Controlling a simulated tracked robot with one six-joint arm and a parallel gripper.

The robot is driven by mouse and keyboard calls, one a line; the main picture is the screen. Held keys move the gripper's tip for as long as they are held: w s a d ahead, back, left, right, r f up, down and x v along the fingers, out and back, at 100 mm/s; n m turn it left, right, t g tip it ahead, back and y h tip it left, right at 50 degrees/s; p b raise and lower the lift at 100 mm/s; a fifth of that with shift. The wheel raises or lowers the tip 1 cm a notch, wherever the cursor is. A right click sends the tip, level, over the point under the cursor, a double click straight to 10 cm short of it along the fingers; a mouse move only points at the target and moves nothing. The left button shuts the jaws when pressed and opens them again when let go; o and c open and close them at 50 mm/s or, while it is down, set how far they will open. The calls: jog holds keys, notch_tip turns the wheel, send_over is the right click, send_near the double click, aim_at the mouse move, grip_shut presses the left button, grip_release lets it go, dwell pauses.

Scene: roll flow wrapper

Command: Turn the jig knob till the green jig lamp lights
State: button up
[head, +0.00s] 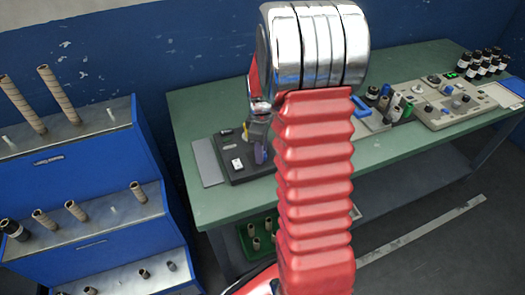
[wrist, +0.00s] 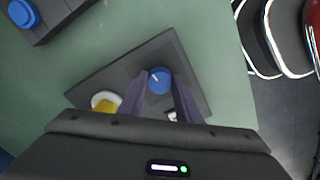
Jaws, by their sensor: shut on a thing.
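The blue jig knob (wrist: 159,79) with a white pointer line sits on a dark plate (wrist: 190,62) in the wrist view. The pointer aims to the upper left. My gripper (wrist: 158,88) has its two dark fingers on either side of the knob and is shut on it. A yellow round part with a pale rim (wrist: 104,101) is left of the fingers, partly hidden by my gripper. In the head view my gripper (head: 260,149) is at the dark jig (head: 240,172), and my arm hides part of it. I cannot make out a lit green jig lamp.
A dark box with a blue button (wrist: 22,13) is at the wrist view's upper left. The green table (head: 225,205) also holds a grey panel (head: 447,112), a parts tray (head: 376,123) and several dark bottles (head: 480,64). A blue rack with rolls (head: 75,165) stands left.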

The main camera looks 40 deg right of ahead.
jog(key=shift+a+m, duration=0.15)
jog(key=shift+m, duration=1.45)
jog(key=o, duration=1.1)
jog(key=shift+c, duration=0.2)
jog(key=shift+r, duration=0.15)
notch_tip(320, 180, up, 13)
jog(key=shift+r, duration=0.2)
